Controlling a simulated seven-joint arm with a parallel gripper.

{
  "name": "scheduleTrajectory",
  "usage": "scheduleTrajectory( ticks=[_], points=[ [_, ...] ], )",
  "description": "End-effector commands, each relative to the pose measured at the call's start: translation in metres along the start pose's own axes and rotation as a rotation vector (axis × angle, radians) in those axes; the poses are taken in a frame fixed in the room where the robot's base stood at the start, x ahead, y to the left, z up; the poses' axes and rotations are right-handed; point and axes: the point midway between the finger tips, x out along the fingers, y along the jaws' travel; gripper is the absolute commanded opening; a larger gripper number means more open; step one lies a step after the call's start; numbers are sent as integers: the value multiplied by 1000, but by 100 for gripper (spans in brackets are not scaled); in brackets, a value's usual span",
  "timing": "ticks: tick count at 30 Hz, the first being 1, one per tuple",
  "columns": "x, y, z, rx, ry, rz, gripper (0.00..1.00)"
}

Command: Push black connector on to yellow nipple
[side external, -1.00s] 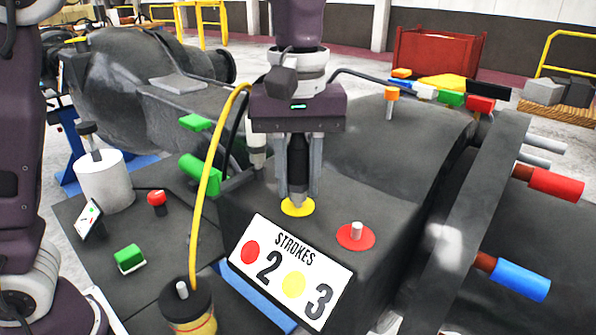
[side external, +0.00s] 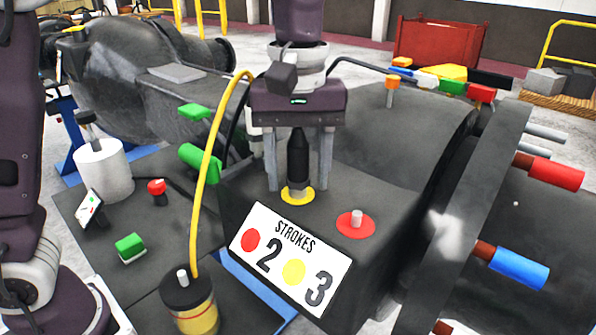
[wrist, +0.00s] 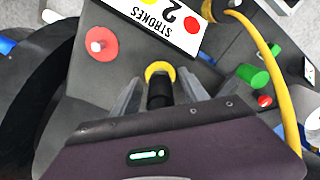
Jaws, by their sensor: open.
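The black connector (side external: 297,158) stands upright over the yellow nipple (side external: 297,196), its metal lower end at the centre of the yellow disc. My gripper (side external: 299,188) is open, with one finger on each side of the connector and a visible gap to each. In the wrist view my gripper (wrist: 160,95) also straddles the connector (wrist: 160,92), whose lower end meets the yellow disc (wrist: 160,70). How far the connector sits on the nipple is hidden by its metal collar.
A red disc with a bare metal nipple (side external: 356,220) is to the right. The STROKES sign (side external: 290,258) is in front. A yellow hose (side external: 207,170) arches at the left, near green handles (side external: 200,165).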

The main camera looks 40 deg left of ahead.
Motion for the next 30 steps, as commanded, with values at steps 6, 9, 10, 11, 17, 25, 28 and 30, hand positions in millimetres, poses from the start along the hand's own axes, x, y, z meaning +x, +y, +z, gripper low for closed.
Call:
scheduleTrajectory(
  ticks=[6, 9, 10, 11, 17, 25, 28, 30],
  points=[
    [-44, 1, 0, 0, 3, 5, 52],
    [-59, 1, 0, 0, 2, 4, 52],
    [-62, 1, 0, 0, 2, 3, 52],
    [-64, 0, 0, 0, 1, 2, 52],
    [-67, 0, 0, 0, 0, 1, 52],
    [-67, 0, 0, 0, 0, 1, 52],
    [-74, -5, 2, 4, 10, 25, 52],
    [-83, -23, 2, 38, 27, 65, 52]
  ],
)
